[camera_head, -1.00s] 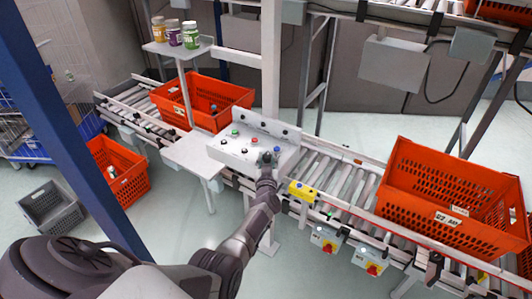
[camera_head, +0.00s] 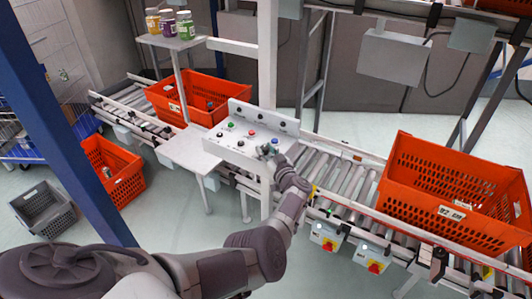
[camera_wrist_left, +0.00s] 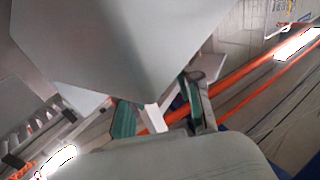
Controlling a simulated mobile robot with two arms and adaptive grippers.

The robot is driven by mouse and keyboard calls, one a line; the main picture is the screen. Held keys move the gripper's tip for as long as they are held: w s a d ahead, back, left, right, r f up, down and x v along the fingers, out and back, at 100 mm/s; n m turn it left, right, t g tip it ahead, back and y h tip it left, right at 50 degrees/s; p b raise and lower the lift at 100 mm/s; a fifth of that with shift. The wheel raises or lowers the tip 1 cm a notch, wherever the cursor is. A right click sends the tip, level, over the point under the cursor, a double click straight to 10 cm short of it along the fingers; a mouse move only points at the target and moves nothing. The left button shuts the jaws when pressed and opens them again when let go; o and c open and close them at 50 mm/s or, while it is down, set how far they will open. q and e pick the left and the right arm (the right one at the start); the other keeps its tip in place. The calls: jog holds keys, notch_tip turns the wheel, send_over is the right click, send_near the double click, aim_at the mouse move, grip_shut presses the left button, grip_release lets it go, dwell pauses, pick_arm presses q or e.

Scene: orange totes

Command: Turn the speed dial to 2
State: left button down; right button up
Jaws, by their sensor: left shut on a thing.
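The white control panel (camera_head: 262,131) stands beside the roller conveyor. Its sloped face carries green, red and blue buttons and small black knobs. My left gripper (camera_head: 268,151) is at the front right of this face, just below the blue button (camera_head: 275,140). It is shut on a small knob there, taken to be the speed dial, which the fingers hide; its pointer and scale cannot be read. The left wrist view shows the two green-padded fingers (camera_wrist_left: 158,108) below a large pale surface, and the knob is not clear there. My right gripper is not in view.
A large orange tote (camera_head: 455,200) sits on the conveyor at right and another orange tote (camera_head: 195,95) at back left. A white side table (camera_head: 190,148) adjoins the panel. A shelf (camera_head: 175,40) with several jars stands at back left.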

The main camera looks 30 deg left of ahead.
pick_arm(q)
jog(key=shift+r, duration=0.15)
jog(key=c, duration=0.8)
grip_release()
jog(key=shift+o, duration=0.2)
